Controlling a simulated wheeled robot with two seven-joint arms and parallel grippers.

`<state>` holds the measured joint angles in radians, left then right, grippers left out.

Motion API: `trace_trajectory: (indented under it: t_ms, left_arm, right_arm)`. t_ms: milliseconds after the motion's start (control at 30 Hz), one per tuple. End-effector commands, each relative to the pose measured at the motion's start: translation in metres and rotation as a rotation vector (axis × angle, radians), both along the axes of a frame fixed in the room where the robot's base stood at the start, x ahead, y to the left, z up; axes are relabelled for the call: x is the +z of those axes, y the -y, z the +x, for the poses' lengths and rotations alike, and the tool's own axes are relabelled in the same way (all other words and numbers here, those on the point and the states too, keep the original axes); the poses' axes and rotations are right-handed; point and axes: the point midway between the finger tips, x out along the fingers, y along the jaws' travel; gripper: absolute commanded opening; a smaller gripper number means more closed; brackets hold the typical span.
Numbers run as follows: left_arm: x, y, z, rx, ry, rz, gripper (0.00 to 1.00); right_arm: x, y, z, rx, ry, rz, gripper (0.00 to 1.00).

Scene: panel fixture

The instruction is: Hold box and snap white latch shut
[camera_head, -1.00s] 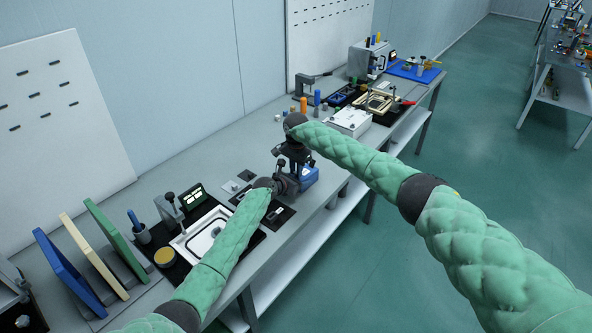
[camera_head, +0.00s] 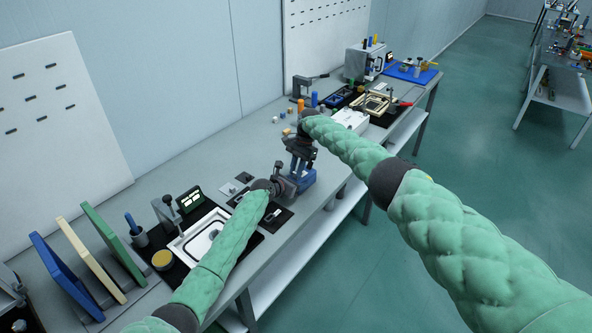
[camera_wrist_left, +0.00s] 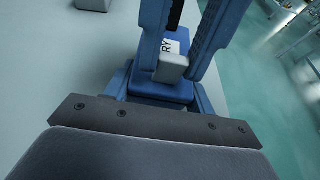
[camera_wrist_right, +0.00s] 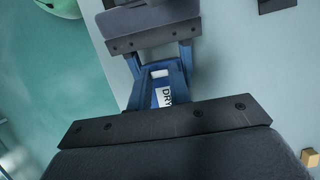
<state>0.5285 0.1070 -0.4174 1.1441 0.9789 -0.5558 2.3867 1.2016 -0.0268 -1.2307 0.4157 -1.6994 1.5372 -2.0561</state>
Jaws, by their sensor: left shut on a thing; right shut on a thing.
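The small blue box (camera_head: 304,181) stands near the front edge of the bench. Its top bears a white label reading "DRY", partly hidden, in the right wrist view (camera_wrist_right: 165,97). The white latch (camera_wrist_left: 170,68) is a small pale block at the box, and it also shows in the right wrist view (camera_wrist_right: 160,73). My left gripper (camera_head: 288,184) is low at the box's left side, shut on the box. My right gripper (camera_head: 299,166) reaches down from above, its blue fingers on both sides of the latch, shut on it. The fingertip contacts are partly hidden.
A black mat with a white tray (camera_head: 181,244) lies left of my left gripper. Upright blue, cream and green panels (camera_head: 113,243) stand at the far left. A white box (camera_head: 350,120) and tools are farther along the bench. Small loose blocks lie behind my right gripper.

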Motion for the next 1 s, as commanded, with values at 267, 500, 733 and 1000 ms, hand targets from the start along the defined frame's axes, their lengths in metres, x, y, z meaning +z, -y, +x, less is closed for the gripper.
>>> trace_trajectory:
  t_ms: [267, 500, 733, 1000]
  left_arm:
    - [-0.001, 0.000, 0.000, 0.000, -0.001, 0.001, 0.19]
    - [-0.001, 0.000, 0.000, 0.000, -0.001, 0.000, 0.19]
    - [-0.001, 0.000, 0.000, 0.000, -0.001, 0.001, 0.19]
    - [0.000, 0.000, 0.000, 0.000, -0.001, 0.001, 0.19]
  right_arm:
    - [0.001, 0.001, 0.001, -0.001, 0.002, -0.001, 0.27]
    - [0.001, 0.000, 0.000, 0.000, 0.002, -0.001, 0.42]
    - [0.006, 0.002, 0.002, 0.000, 0.002, -0.001, 0.42]
    - [0.046, 0.012, 0.015, -0.001, 0.003, -0.002, 0.42]
